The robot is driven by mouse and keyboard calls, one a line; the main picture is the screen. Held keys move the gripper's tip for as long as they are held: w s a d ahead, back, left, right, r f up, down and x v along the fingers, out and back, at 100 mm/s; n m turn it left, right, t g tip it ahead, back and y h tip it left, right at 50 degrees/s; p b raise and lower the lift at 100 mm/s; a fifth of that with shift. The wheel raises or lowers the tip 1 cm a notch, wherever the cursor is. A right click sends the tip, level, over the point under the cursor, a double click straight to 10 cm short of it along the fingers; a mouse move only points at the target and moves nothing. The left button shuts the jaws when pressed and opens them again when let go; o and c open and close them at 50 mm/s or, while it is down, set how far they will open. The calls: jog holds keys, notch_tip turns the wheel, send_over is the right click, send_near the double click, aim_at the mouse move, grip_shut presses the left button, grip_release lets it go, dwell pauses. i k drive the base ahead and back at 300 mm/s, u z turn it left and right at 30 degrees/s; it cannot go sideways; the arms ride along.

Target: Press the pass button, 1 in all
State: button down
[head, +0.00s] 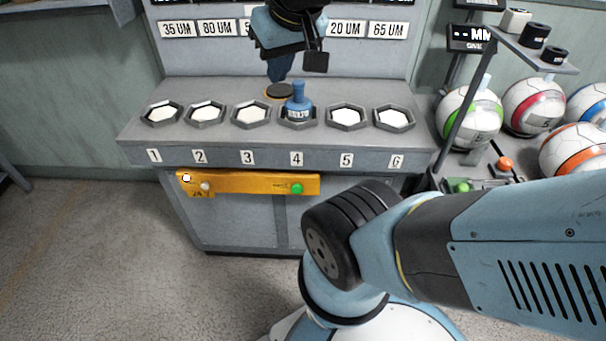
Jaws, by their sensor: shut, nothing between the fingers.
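No legible "pass" label shows. A green button (297,188) sits at the right end of the yellow panel on the bench front; its small label cannot be read. Another green button (461,186) and an orange-red button (505,163) are on the dark stand at right, partly behind my arm. My gripper (279,74) is at the top middle, above the back of the bench, pointing down. Its fingers look closed and empty, apart from all these buttons. Its upper part is cut off by the picture edge.
The grey bench (225,153) has a row of hexagonal sockets numbered 1 to 6. A blue plug-like piece (298,104) stands in socket 4, near my gripper. Several balls (533,107) are at right, beside a small shelf (535,50). Floor at left is clear.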

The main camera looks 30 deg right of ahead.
aim_at(297, 188)
jog(key=u, duration=0.75)
jog(key=i, duration=0.15)
jog(key=z, duration=2.7)
jog(key=k, duration=1.85)
jog(key=u, duration=0.1)
jog(key=i, duration=0.5)
jog(key=u, duration=0.15)
